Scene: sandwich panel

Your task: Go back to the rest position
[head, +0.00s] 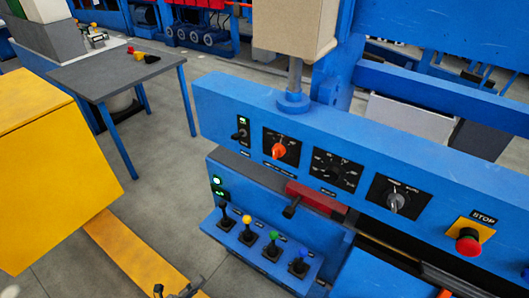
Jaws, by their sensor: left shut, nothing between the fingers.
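My left gripper (176,291) shows only as small dark fingertips at the bottom edge of the head view, left of the middle. It is shut and holds nothing. My right gripper is not in view.
The panel carries an orange knob (279,150), a grey selector (396,202), a red stop button (468,242) and several coloured joysticks. A yellow cabinet (50,170) stands left, a grey table (130,70) behind. Bare floor (165,185) lies between.

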